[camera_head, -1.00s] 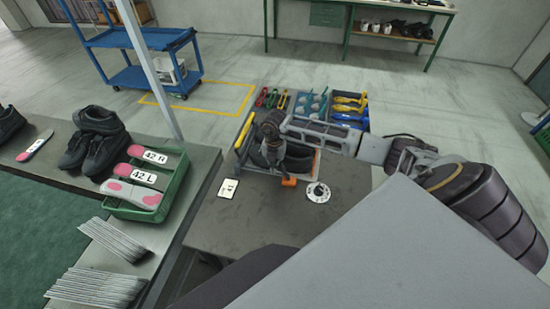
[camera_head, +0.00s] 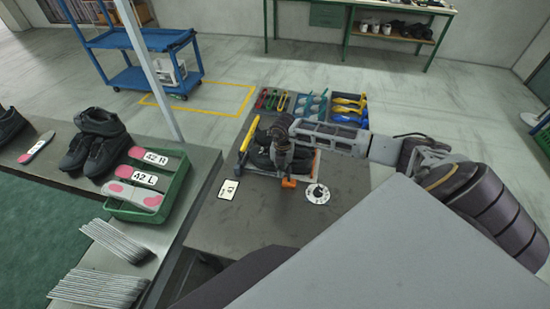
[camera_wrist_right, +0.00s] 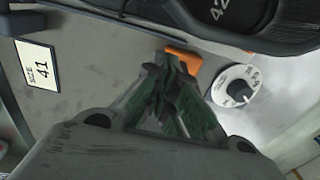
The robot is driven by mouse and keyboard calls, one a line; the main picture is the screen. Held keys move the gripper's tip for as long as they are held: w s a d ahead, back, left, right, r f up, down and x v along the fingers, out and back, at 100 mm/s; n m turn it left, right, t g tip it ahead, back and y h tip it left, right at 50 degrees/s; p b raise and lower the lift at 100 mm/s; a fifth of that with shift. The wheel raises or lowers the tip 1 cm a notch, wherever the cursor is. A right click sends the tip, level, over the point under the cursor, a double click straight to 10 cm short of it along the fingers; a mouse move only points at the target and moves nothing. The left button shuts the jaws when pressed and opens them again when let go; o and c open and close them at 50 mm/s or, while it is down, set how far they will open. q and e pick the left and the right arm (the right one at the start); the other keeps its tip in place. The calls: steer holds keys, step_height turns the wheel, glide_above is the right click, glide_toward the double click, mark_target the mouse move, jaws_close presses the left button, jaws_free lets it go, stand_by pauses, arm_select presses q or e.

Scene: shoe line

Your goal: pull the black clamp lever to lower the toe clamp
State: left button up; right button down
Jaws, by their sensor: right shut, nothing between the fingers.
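My right gripper (camera_head: 284,168) points down at the near edge of the shoe fixture (camera_head: 306,172). Its fingers (camera_wrist_right: 172,68) are closed together with nothing between them. Their tips appear close to an orange block (camera_head: 289,183); it also shows just beyond them in the right wrist view (camera_wrist_right: 184,57). I cannot tell whether they touch. A dark shoe (camera_head: 258,156) lies in the fixture, partly hidden by my gripper. I cannot pick out the black clamp lever or the toe clamp clearly. My left gripper is not in view.
A white dial (camera_head: 317,194) is right of the orange block. A "size 41" card (camera_head: 228,189) lies left. A yellow handle (camera_head: 249,134) stands at the fixture's left. Tool trays (camera_head: 292,103) sit behind. A green crate (camera_head: 176,188) holds insoles on the left table.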

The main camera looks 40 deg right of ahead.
mark_target(290, 167)
steer(key=shift+s+d+p, duration=0.4)
steer(key=shift+s+d, duration=0.35)
steer(key=shift+s, duration=0.15)
steer(key=shift+d, duration=0.1)
steer(key=shift+s+d, duration=0.25)
steer(key=shift+s, duration=0.15)
steer(key=shift+w+a, duration=0.2)
steer(key=shift+w+a, duration=0.3)
steer(key=shift+w, duration=0.05)
steer(key=shift+w, duration=0.1)
stand_by(0.6)
